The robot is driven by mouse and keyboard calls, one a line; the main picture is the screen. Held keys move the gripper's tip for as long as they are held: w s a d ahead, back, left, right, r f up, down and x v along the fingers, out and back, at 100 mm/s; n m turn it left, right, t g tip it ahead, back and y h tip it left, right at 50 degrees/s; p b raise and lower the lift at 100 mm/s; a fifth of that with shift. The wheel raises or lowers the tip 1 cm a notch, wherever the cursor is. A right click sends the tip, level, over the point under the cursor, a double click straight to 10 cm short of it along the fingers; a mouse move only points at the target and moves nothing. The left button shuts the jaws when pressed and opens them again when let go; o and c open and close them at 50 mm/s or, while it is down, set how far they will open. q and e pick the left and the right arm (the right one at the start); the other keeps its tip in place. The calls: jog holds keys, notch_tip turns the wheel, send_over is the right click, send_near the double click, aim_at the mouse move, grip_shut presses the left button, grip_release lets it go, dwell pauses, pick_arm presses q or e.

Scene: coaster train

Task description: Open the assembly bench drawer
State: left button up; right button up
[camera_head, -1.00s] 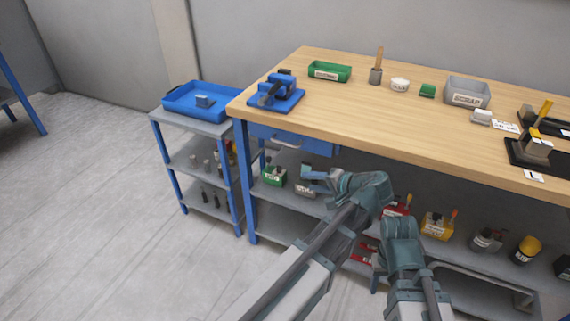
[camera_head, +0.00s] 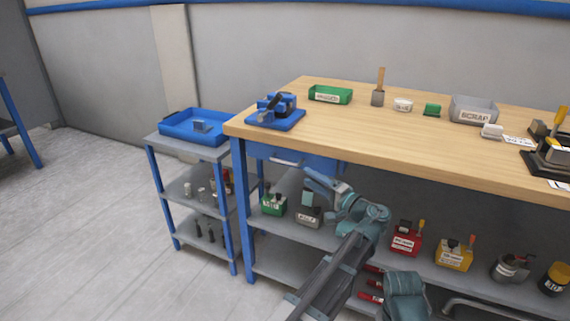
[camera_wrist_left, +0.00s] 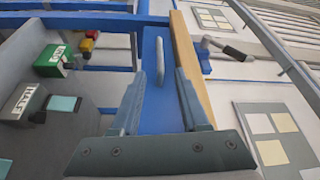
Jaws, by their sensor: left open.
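The assembly bench (camera_head: 420,152) has a wooden top and blue legs. Its blue drawer (camera_head: 318,166) sits under the top at the left end and looks shut. A pale bar handle (camera_head: 287,161) is on the drawer front. My left gripper (camera_head: 311,184) is open and empty in front of the drawer, below and right of the handle. In the left wrist view, the handle (camera_wrist_left: 160,62) stands upright beyond and between the fingers of the gripper (camera_wrist_left: 157,88), apart from them, against the blue drawer front (camera_wrist_left: 160,105). My right gripper is not in view; part of that arm shows at the bottom.
A side rack (camera_head: 188,148) with a blue tray (camera_head: 180,125) stands left of the bench. A blue fixture (camera_head: 275,113) sits on the bench above the drawer. A green box (camera_head: 273,203) and a grey box (camera_head: 308,217) stand on the shelf below. The floor at left is clear.

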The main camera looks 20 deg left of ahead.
aim_at(285, 162)
pick_arm(q)
jog(key=x, duration=1.1)
jog(key=shift+w+a+p, duration=0.15)
jog(key=shift+a+p, duration=0.15)
jog(key=shift+p, duration=0.05)
jog(key=shift+c, duration=0.2)
grip_shut()
dwell(0.7)
